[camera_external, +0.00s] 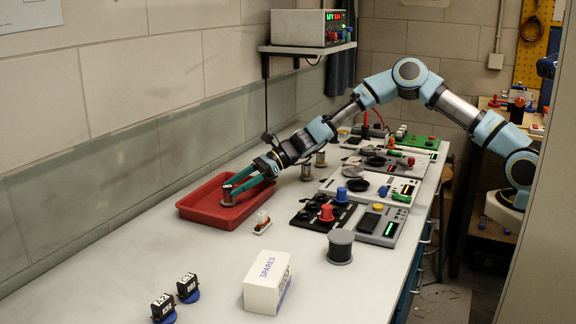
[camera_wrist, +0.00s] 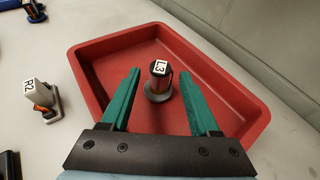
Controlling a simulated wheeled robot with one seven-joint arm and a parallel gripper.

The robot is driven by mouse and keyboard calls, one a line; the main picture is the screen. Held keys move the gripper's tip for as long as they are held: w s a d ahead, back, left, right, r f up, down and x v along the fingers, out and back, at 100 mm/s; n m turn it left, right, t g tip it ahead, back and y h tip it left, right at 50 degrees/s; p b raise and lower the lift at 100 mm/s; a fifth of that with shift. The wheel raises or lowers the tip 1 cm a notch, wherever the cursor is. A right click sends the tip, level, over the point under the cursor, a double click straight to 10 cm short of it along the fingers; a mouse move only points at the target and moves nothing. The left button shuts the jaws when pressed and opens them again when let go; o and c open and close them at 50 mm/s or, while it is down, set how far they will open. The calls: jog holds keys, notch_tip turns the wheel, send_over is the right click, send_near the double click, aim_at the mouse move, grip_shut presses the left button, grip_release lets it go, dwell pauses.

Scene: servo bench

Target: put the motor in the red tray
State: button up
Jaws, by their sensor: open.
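The red tray (camera_external: 186,211) lies on the bench by the wall; it fills the middle of the wrist view (camera_wrist: 95,98). A small upright cylinder labelled L3 (camera_wrist: 159,76), dark and copper-coloured on a grey round base, stands on its floor; it also shows in the external view (camera_external: 227,197). My gripper (camera_wrist: 160,73) is over the tray, open, with its green fingers on either side of the cylinder and gaps between. In the external view my gripper (camera_external: 231,188) is low over the tray. No piece is clearly marked as a motor; I cannot tell whether the L3 cylinder is it.
A white piece labelled R2 (camera_wrist: 41,98) stands beside the tray. Two black pieces with blue bases (camera_external: 163,308) (camera_external: 188,287), a SPARES box (camera_external: 266,283) and a dark spool (camera_external: 340,246) stand nearer. Panels line the right side.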

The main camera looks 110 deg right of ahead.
jog(key=b+v, duration=0.1)
jog(key=v, duration=0.5)
jog(key=shift+s, duration=0.15)
